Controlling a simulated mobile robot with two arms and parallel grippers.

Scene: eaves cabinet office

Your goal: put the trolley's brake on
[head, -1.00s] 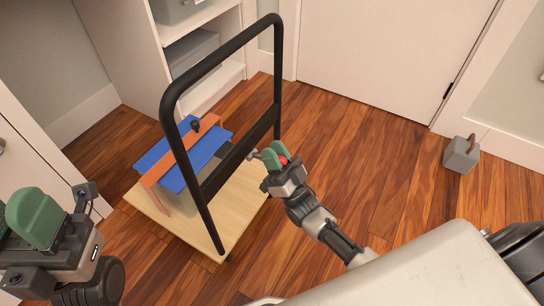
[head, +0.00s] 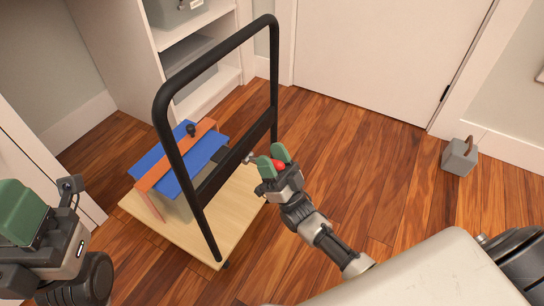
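The trolley has a pale wooden deck (head: 222,215) and a tall black push frame (head: 163,112). A short grey lever (head: 249,158) sticks out at the right side of the frame, and a red knob (head: 279,165) shows beyond it, probably its end. My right gripper (head: 273,160) is at the knob, its two green fingers apart with the red between them. Whether they touch it I cannot tell. My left gripper (head: 20,212) is at the left edge, away from the trolley; its finger gap is hidden.
A blue and orange box-like load (head: 180,165) with a black knob on top stands on the deck. White shelves (head: 207,95) are behind the trolley and a white door (head: 385,50) is at the back. A grey block (head: 460,156) with a brown handle is on the floor at right.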

